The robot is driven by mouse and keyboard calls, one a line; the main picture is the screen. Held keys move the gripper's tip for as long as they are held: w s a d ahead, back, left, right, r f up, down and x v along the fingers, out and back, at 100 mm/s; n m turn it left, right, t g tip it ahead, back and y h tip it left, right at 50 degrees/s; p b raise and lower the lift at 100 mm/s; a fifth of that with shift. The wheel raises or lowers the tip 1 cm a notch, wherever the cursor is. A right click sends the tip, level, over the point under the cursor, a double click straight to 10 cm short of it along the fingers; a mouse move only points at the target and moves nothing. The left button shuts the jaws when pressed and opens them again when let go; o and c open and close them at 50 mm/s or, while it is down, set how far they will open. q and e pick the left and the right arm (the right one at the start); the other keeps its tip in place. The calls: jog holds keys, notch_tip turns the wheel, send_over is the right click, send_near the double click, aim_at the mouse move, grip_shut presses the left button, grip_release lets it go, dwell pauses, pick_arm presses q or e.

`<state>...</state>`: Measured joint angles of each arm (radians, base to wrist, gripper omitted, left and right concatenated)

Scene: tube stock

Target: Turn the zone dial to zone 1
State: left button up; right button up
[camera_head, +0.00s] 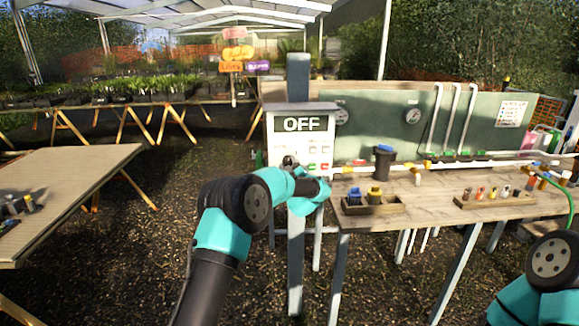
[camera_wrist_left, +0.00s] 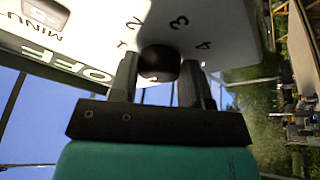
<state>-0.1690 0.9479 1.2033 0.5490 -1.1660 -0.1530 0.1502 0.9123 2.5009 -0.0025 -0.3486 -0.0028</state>
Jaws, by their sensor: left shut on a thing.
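The zone dial (camera_wrist_left: 158,60) is a dark round knob on the white face of the controller box (camera_head: 300,128). In the left wrist view the numbers 1, 2, 3 and 4 are printed in an arc around it. My left gripper (camera_wrist_left: 160,72) has one finger on each side of the knob and is shut on it. Which number the dial points at cannot be told, as its pointer does not show. In the head view my left arm and wrist hide most of the dial. My right gripper is out of view.
A wooden bench (camera_head: 440,207) right of the box holds a tray of blue and yellow caps (camera_head: 372,206), a dark filter (camera_head: 384,162) and pipework. A grey post (camera_head: 298,80) stands behind the box. Another table (camera_head: 75,190) is at the left.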

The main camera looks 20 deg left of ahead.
pick_arm(q)
jog(key=m+h, duration=0.1)
jog(key=m, duration=0.2)
jog(key=m+t+h, duration=0.1)
jog(key=m+h, duration=0.1)
jog(key=m, duration=0.2)
jog(key=m+t+h, duration=0.1)
jog(key=m, duration=0.3)
jog(key=shift+s+a+h, duration=0.1)
jog(key=shift+a+h, duration=0.15)
jog(key=shift+h, duration=0.05)
jog(key=shift+m, duration=0.4)
jog(key=o, duration=0.9)
jog(key=v, duration=1.7)
jog(key=shift+s+a+f, duration=0.1)
jog(key=shift+s+f, duration=0.05)
jog(key=shift+f, duration=0.25)
